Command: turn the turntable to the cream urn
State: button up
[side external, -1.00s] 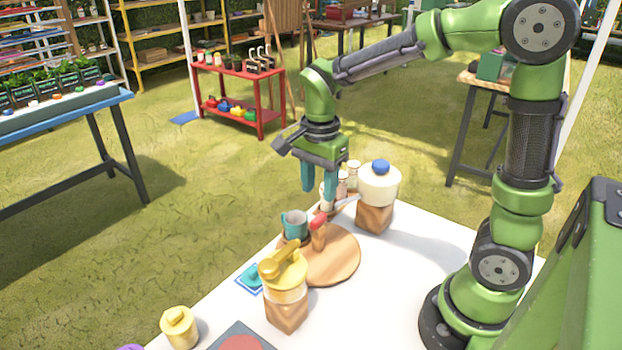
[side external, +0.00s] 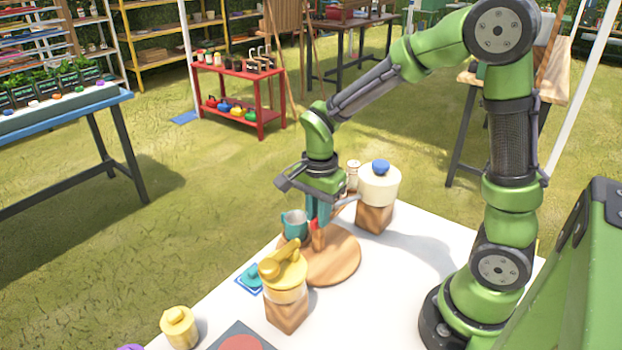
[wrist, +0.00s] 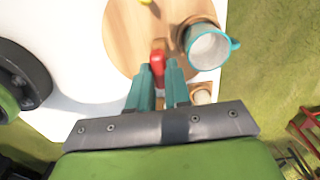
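The round wooden turntable (side external: 340,262) lies on the white table, and shows in the wrist view (wrist: 122,45). Its upright wooden handle has a red top (wrist: 157,62). The cream urn (side external: 379,187), with a blue lid knob, stands on a wooden block behind and to the right of the turntable. A teal-handled cup (side external: 294,224) sits on the turntable's far left side and shows in the wrist view (wrist: 208,48). My gripper (side external: 318,217) points down at the handle. Its teal fingers lie either side of the red top; whether they press on it is unclear.
A yellow-lidded urn (side external: 285,288) on a wooden block stands close in front of the turntable. A small yellow-lidded jar (side external: 179,328) is near the table's left edge. A pale jar (side external: 353,174) stands behind, beside the cream urn. Bare table lies right of the turntable.

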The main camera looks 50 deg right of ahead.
grip_shut()
jog(key=shift+m, duration=0.7)
jog(key=shift+r+m, duration=0.1)
jog(key=shift+m, duration=8.4)
jog(key=o, duration=0.6)
grip_release()
